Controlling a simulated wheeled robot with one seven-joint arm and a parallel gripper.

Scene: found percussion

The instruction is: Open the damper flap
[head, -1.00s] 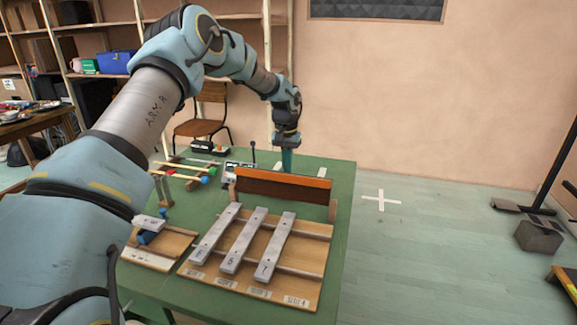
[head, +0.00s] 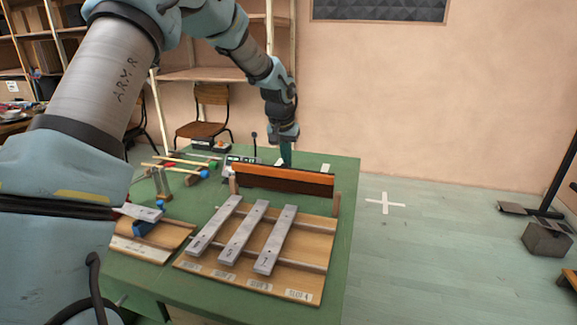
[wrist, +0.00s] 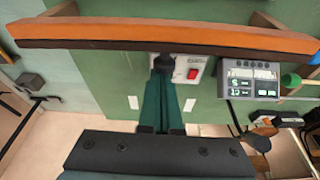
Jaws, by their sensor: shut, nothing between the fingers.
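The damper flap is a long board (head: 285,178) with an orange upper side and a dark brown front, between wooden end posts behind the metal bars. In the wrist view the flap (wrist: 100,30) runs across the top. My gripper (head: 286,163) is shut and empty, pointing down just behind the flap's far side, right of its middle. Its teal fingers (wrist: 163,64) end close to the flap's dark edge in the wrist view; I cannot tell whether they touch it. The lower fingertips are hidden behind the flap in the head view.
Three metal bars (head: 243,232) lie on a wooden slotted board (head: 296,267). A display unit (wrist: 250,80) and a white box with a red switch (wrist: 190,76) stand near the fingers. Mallets (head: 180,170) lie at left. The green table (head: 345,200) is clear at right.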

